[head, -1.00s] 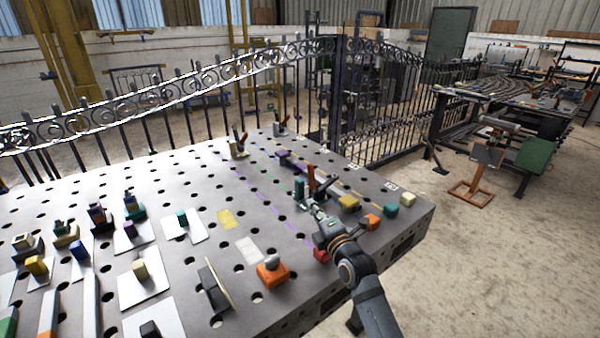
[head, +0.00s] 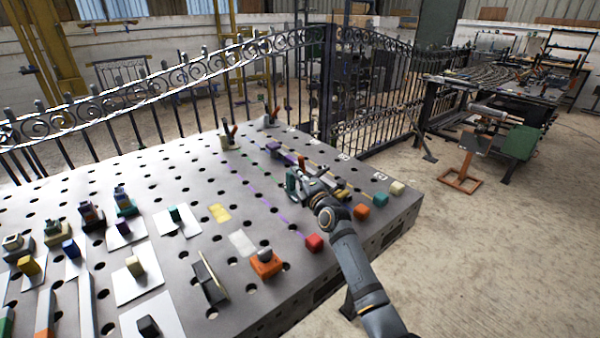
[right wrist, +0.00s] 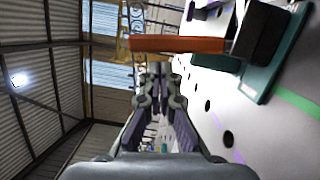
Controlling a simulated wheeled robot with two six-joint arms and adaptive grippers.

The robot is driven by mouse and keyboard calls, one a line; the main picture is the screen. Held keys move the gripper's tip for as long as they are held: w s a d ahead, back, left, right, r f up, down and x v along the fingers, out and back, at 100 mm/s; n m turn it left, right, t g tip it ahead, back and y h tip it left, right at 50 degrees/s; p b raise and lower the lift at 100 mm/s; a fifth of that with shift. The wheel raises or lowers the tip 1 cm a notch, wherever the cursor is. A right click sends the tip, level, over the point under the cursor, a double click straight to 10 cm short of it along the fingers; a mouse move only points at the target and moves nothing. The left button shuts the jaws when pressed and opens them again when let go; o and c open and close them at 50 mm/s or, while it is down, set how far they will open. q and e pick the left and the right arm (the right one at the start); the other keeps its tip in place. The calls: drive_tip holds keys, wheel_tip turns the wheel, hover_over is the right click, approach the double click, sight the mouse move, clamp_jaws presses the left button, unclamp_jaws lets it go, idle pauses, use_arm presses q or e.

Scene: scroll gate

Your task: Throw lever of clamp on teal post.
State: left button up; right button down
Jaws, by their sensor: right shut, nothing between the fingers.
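The clamp with the teal post (head: 291,183) stands on the perforated table near its right side, partly hidden behind my right gripper (head: 301,178). Its orange lever (head: 302,162) shows just above the gripper. In the right wrist view the orange lever (right wrist: 178,44) lies across the picture above and beyond the fingertips, joined to a dark part over the teal base (right wrist: 272,75). My right gripper's fingers (right wrist: 156,80) are shut and empty there. I cannot tell whether they touch the lever. My left gripper is not in view.
A scroll gate (head: 180,85) runs behind.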

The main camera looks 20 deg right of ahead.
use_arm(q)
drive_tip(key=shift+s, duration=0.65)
use_arm(e)
drive_tip(key=shift+w+d, duration=0.1)
drive_tip(key=shift+d, duration=0.15)
drive_tip(key=shift+d+r, duration=0.1)
drive_tip(key=shift+w+d+r+m, duration=0.2)
drive_tip(key=shift+d+r+m, duration=0.1)
drive_tip(key=shift+d+m, duration=0.4)
use_arm(q)
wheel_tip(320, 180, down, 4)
drive_tip(key=b, duration=0.3)
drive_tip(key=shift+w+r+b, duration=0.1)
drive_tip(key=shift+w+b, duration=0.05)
drive_tip(key=shift+b, duration=0.2)
use_arm(e)
drive_tip(key=d+m, duration=0.1)
drive_tip(key=w+d+m+g, duration=0.1)
drive_tip(key=shift+d+r+m, duration=0.2)
drive_tip(key=shift+d+m, duration=0.05)
drive_tip(key=shift+m, duration=0.05)
